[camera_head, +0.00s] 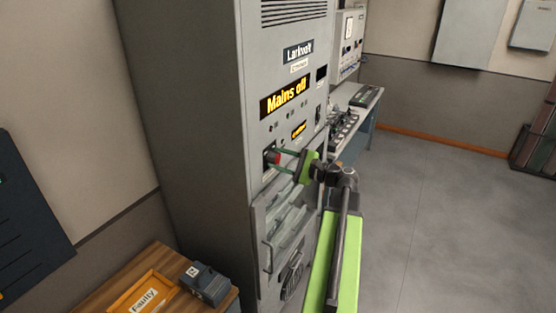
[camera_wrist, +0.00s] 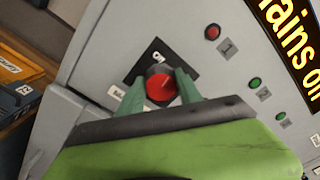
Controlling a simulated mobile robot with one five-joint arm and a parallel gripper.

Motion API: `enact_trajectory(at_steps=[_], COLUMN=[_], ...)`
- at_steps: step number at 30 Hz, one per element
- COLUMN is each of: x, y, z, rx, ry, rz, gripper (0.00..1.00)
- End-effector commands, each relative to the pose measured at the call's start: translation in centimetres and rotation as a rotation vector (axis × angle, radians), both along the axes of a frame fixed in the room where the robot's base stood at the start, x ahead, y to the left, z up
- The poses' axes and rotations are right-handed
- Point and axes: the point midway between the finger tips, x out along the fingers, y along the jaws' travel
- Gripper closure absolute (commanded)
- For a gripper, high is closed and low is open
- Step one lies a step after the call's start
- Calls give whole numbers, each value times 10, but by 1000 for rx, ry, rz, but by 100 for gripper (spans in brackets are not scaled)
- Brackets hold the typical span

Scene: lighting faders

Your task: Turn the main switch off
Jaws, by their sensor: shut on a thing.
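The main switch (camera_head: 277,158) is a red knob on a dark plate on the front of the tall grey cabinet (camera_head: 200,120). It also shows in the wrist view as a round red knob (camera_wrist: 160,87) with a pale mark on its face. My gripper (camera_head: 282,162) reaches the knob from the right, and its two green fingers stand on either side of it, shut on it. The fingers cover the knob's sides. The lit display (camera_head: 285,97) above reads "Mains off" in yellow letters.
A red light (camera_wrist: 212,32) and green lights (camera_wrist: 254,82) sit on the panel near the knob. A wooden table (camera_head: 150,262) with an orange tray marked "Faulty" (camera_head: 136,307) and a dark numbered box (camera_head: 205,284) stands at lower left. Open floor (camera_head: 440,200) lies to the right.

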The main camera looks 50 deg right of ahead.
Motion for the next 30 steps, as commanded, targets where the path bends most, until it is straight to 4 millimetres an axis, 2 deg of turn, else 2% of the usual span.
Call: enact_trajectory(at_steps=[15, 30], x=[0, 0], y=[1, 2], z=[-3, -4], rx=[-438, -628], ry=[-104, -151], rz=[2, 3], gripper=[99, 99])
